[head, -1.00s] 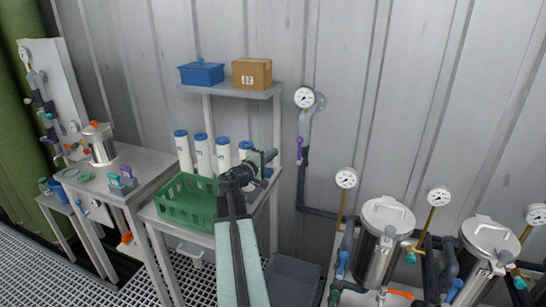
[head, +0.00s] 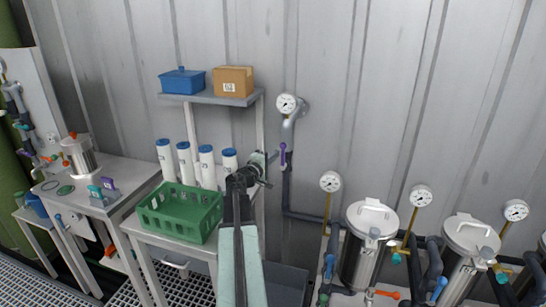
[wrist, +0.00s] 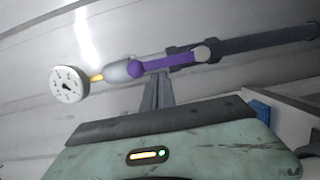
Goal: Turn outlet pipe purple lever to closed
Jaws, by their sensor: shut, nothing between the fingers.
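The purple lever (head: 283,154) is on the grey outlet pipe (head: 287,185) that runs down the wall below a round gauge (head: 287,104). The lever lies lengthwise along the pipe. My gripper (head: 272,157) is shut and empty, just left of the lever in the head view; whether it touches cannot be told. In the wrist view the purple lever (wrist: 168,63) lies across the upper middle, with its rounded end toward the gauge (wrist: 69,85). The shut fingers (wrist: 157,90) point up toward the lever from below.
A bench with a green crate (head: 180,212) and white blue-capped cylinders (head: 207,165) stands left of my gripper. A shelf (head: 211,98) with a blue box and a cardboard box is above. Steel vessels (head: 368,245) with gauges and pipes stand at right. A grey bin (head: 285,285) is below.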

